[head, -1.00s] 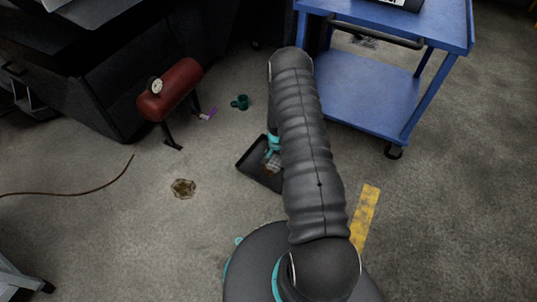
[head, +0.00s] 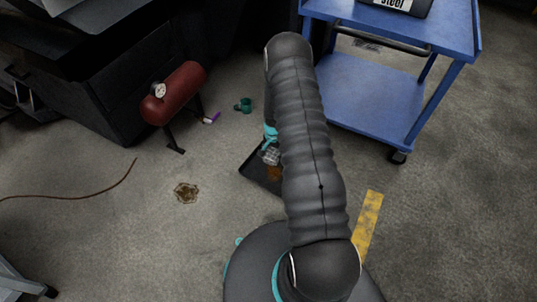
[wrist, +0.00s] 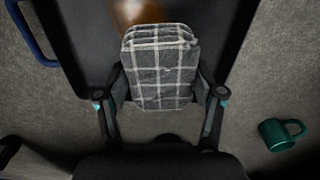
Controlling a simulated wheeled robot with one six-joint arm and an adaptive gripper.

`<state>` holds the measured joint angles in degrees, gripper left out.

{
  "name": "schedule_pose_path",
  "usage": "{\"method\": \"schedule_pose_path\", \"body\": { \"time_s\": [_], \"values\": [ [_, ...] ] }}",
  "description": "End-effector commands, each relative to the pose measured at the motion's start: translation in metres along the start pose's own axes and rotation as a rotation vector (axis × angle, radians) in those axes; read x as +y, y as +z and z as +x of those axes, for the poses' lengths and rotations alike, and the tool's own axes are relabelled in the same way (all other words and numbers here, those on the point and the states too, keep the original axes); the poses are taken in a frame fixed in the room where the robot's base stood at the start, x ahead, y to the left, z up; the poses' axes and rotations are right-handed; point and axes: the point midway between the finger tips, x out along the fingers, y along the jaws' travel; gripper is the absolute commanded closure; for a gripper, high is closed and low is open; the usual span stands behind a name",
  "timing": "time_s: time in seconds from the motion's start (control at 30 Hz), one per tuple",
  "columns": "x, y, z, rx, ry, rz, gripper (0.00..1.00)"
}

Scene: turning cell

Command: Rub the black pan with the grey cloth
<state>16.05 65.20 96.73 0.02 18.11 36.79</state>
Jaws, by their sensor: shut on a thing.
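The black pan (head: 254,171) lies on the floor, partly hidden behind my arm in the head view. A brown stain (head: 275,173) shows on its bottom, and the stain also shows in the wrist view (wrist: 138,12). My gripper (wrist: 160,88) is shut on the grey checked cloth (wrist: 160,70), which is folded into a pad. The cloth is over the pan's edge side nearest the green mug, next to the stain; whether it touches the pan I cannot tell. The cloth also shows in the head view (head: 271,155).
A green mug (head: 244,105) stands on the floor beyond the pan. A red tank (head: 174,93) with a gauge is at the left. A blue cart (head: 365,95) stands at the right.

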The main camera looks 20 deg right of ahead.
Motion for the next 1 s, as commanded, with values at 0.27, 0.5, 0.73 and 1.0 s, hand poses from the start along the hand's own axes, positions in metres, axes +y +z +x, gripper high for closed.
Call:
{"method": "schedule_pose_path", "body": {
  "time_s": [0.27,0.5,0.73,1.0],
  "values": [
    [0.001,-0.001,-0.023,0.0,0.0,0.002,0.6],
    [0.001,0.0,-0.024,0.0,0.0,0.002,0.6],
    [-0.004,0.004,-0.033,0.001,-0.001,-0.031,0.6],
    [-0.035,0.048,-0.112,0.006,-0.004,-0.336,0.6]
  ]
}}
